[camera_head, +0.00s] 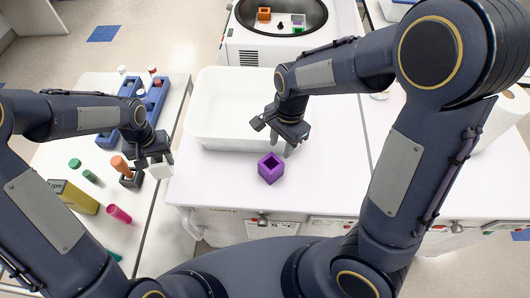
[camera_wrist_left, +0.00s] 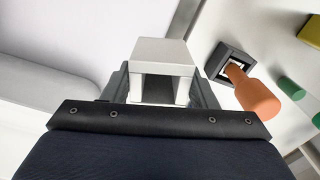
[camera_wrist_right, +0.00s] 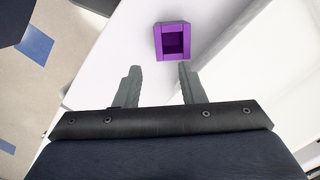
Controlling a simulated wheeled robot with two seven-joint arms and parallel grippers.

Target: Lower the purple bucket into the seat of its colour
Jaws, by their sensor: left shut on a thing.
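The purple bucket (camera_head: 271,168), an open square box, stands on the white bench near its front edge. In the right wrist view the bucket (camera_wrist_right: 172,41) lies just beyond my fingertips. My right gripper (camera_head: 274,138) is open and empty, and its fingers (camera_wrist_right: 160,72) are apart from the bucket. The centrifuge (camera_head: 262,50) at the back is open. Its bowl holds an orange bucket (camera_head: 264,14) and a green part (camera_head: 298,30). I cannot clearly make out a purple seat.
A white tub (camera_head: 232,133) stands left of my right gripper. On the left bench are blue racks (camera_head: 153,100), an orange-handled tool in a dark holder (camera_head: 131,179), a yellow box (camera_head: 74,197) and a pink tube (camera_head: 118,214). The bench right of the purple bucket is clear.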

